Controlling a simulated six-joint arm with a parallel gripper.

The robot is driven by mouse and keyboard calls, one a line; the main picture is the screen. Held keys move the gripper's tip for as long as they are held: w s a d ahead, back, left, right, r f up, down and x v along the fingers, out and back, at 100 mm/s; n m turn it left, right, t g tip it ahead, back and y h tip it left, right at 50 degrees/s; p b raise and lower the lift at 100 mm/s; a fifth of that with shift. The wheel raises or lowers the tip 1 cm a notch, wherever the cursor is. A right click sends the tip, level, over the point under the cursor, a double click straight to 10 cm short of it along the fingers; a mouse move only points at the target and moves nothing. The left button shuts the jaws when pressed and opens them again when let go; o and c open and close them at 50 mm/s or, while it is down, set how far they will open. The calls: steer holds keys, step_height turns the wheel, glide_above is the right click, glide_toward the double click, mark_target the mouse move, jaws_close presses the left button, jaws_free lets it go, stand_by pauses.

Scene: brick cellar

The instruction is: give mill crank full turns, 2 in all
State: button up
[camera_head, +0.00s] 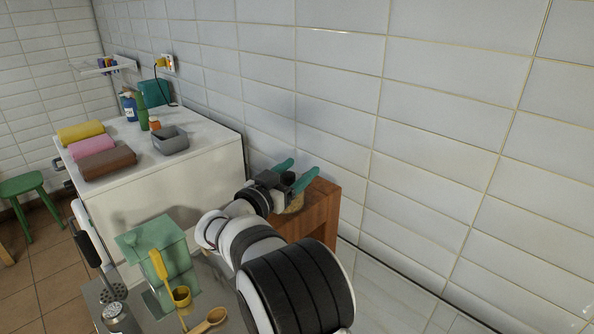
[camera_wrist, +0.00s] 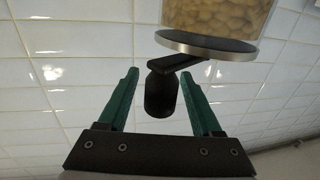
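The mill shows in the wrist view as a clear jar of tan beans (camera_wrist: 218,17) against a dark round plate with a metal rim (camera_wrist: 207,45). A short black crank arm (camera_wrist: 180,62) runs from the plate to a black knob (camera_wrist: 160,95). My gripper (camera_wrist: 160,75) has two green fingers, open, one on each side of the knob with gaps visible. In the head view my gripper (camera_head: 296,172) is above a wooden stand (camera_head: 318,212) by the wall, with a dark knob (camera_head: 289,177) between its fingers. My arm and gripper hide most of the mill there.
A green box-like object (camera_head: 155,245), a yellow ladle (camera_head: 160,270) and a wooden spoon (camera_head: 210,320) are left of my arm. A white cabinet (camera_head: 215,165) behind carries rolled towels (camera_head: 95,147), a grey bin (camera_head: 170,140) and bottles (camera_head: 130,107). The tiled wall is close on the right.

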jaws_close()
steer(key=shift+a+m+g+h, duration=0.1)
steer(key=shift+m+g+h, duration=0.2)
steer(key=shift+h, duration=0.1)
steer(key=m+g+h, duration=0.2)
steer(key=a+m+g+h, duration=0.1)
steer(key=shift+s+g+h, duration=0.3)
steer(key=shift+s, duration=0.05)
steer(key=shift+s+a+m+g+h, duration=0.15)
steer(key=shift+a+m+g+h, duration=0.1)
steer(key=shift+m+g+h, duration=0.65)
steer(key=shift+a+m+g, duration=0.15)
steer(key=shift+m+g, duration=0.35)
steer(key=shift+g, duration=0.3)
steer(key=shift+o, duration=0.3)
jaws_free()
